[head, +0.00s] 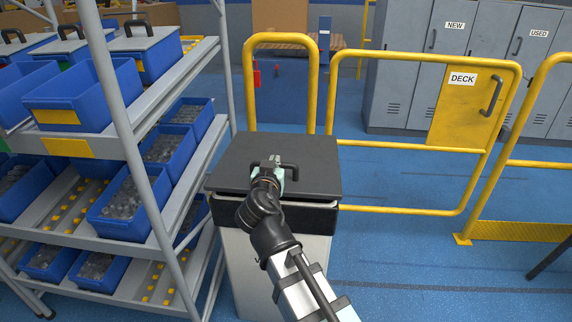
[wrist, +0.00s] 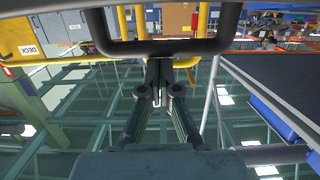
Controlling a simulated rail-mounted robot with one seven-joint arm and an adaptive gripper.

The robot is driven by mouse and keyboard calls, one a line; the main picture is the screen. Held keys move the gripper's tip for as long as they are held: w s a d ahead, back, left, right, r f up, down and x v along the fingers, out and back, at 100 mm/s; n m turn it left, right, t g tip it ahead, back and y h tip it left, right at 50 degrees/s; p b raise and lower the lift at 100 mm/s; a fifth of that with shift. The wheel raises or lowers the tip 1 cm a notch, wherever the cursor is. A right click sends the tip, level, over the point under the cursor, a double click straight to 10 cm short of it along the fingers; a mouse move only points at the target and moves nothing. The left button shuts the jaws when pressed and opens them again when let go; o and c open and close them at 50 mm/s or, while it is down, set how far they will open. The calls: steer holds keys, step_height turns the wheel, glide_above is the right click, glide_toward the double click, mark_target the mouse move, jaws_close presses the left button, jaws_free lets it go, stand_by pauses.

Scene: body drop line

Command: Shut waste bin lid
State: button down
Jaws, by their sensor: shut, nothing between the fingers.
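The waste bin (head: 255,270) has a light grey body with a black band at the top and stands right of the shelf rack. Its dark flat lid (head: 235,160) lies over the top, close to level. A thin gap seems to show under its near edge; I cannot tell whether it is fully seated. A black loop handle (head: 291,168) is on the lid, and a dark handle bar (wrist: 205,46) crosses the top of the wrist view. My gripper (head: 276,162) is shut and empty beside the handle, hiding part of it. Its closed fingertips (wrist: 164,66) appear just below the bar; contact is unclear.
A shelf rack (head: 135,150) with blue bins of parts stands close on the left. Yellow guard rails (head: 400,144) run behind and right of the bin. Grey lockers (head: 400,75) stand farther back. The blue floor (head: 400,265) at the right is mostly clear.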

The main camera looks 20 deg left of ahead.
steer(key=shift+s+f+b, duration=0.25)
steer(key=shift+f+b, duration=0.6)
steer(key=shift+f, duration=0.25)
steer(key=shift+r, duration=0.15)
steer(key=shift+r, duration=0.3)
steer(key=r+p, duration=0.1)
steer(key=r, duration=0.1)
steer(key=r+p, duration=0.1)
steer(key=r, duration=0.1)
steer(key=shift+s+d, duration=0.15)
steer(key=shift+s, duration=0.25)
steer(key=f+b+v, duration=0.1)
steer(key=b+v, duration=0.1)
steer(key=v, duration=0.8)
steer(key=shift+f, duration=0.35)
